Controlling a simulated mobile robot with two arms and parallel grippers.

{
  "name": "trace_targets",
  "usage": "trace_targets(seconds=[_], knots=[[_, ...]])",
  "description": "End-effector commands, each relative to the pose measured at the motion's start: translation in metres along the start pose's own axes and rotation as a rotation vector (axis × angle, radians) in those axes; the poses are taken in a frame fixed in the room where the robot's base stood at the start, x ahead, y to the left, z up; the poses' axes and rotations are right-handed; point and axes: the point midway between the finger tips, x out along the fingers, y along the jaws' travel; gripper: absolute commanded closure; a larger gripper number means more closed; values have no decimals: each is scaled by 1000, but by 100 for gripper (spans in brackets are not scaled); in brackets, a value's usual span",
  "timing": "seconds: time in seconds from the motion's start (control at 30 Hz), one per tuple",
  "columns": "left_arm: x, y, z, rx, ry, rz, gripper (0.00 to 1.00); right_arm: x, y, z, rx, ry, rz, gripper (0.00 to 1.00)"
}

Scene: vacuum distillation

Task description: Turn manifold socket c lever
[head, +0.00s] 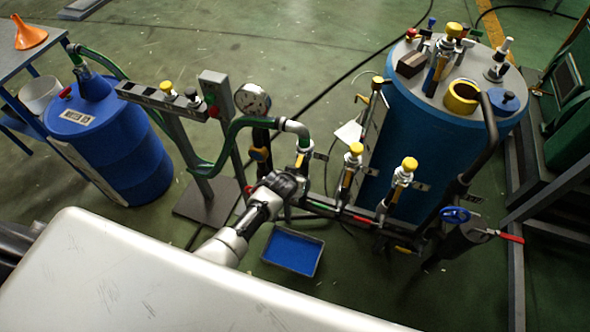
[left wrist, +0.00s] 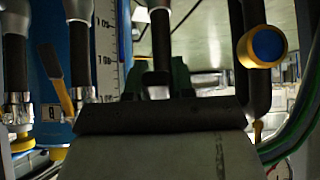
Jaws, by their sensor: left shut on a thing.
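The pipe manifold (head: 350,215) runs low across the middle of the head view, with several upright sockets on it. My left gripper (head: 285,184) is at its left end, by the leftmost socket (head: 304,157), which I take for socket c. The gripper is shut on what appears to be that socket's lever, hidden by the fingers. In the left wrist view, a socket pipe (left wrist: 160,45) stands straight ahead, behind the gripper's dark front edge (left wrist: 160,115). A yellow lever (left wrist: 52,65) on the neighbouring socket, with a small label plate that seems to read B, is at left. My right gripper is not in view.
A blue tray (head: 293,251) lies on the floor below the manifold. A pressure gauge (head: 252,99) and green hose (head: 225,140) stand close behind the left gripper. A large blue tank (head: 430,130) is behind the manifold; a blue drum (head: 110,140) is at left.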

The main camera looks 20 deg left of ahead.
Motion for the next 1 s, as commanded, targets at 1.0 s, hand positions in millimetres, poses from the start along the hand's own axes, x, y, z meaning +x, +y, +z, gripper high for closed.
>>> trace_targets(seconds=[1.0], knots=[[-34, 0, -25, 0, -475, 1, 100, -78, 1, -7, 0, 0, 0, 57]])
